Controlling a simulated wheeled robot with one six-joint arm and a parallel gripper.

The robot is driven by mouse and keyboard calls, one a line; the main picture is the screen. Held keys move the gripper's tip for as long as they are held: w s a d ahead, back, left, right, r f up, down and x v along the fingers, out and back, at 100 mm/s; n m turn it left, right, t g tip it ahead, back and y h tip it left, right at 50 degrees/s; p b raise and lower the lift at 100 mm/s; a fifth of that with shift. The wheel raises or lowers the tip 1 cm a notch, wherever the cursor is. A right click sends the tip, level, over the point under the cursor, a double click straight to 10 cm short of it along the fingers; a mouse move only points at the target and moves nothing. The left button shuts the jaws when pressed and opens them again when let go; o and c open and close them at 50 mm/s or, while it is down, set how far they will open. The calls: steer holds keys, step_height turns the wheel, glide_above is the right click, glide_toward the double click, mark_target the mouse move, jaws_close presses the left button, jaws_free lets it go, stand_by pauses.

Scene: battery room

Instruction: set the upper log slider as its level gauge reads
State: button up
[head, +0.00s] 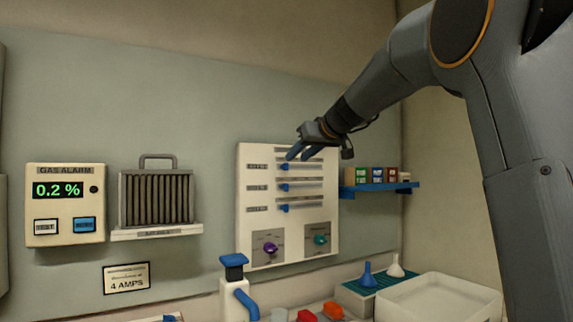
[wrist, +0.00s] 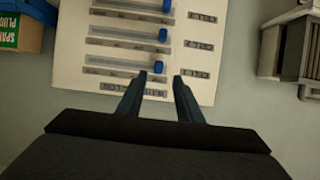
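The white log panel (head: 244,235) on the wall carries three horizontal sliders with blue knobs. The upper slider's knob (head: 284,167) is near the left end of its track in the head view. The wrist view is upside down, so this knob (wrist: 158,66) is the one nearest my fingers. My gripper (head: 298,153) is at the upper slider, with its fingertips apart. In the wrist view my gripper (wrist: 159,75) is open, and the knob is just beyond and between the fingertips. Contact cannot be told. I cannot make out a level gauge in either view.
Two knobs, purple (head: 270,249) and teal (head: 320,240), are low on the panel. A blue shelf (head: 378,188) with small boxes is to the right. A gas alarm (head: 65,205) and a finned unit (head: 156,200) are left. A white tub (head: 440,300) stands below right.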

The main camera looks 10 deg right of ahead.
mark_target(287, 165)
steer(key=shift+p+x, duration=1.35)
steer(key=shift+x, duration=2.4)
steer(key=shift+w+d+r, duration=0.1)
steer(key=shift+r, duration=0.05)
jaws_close()
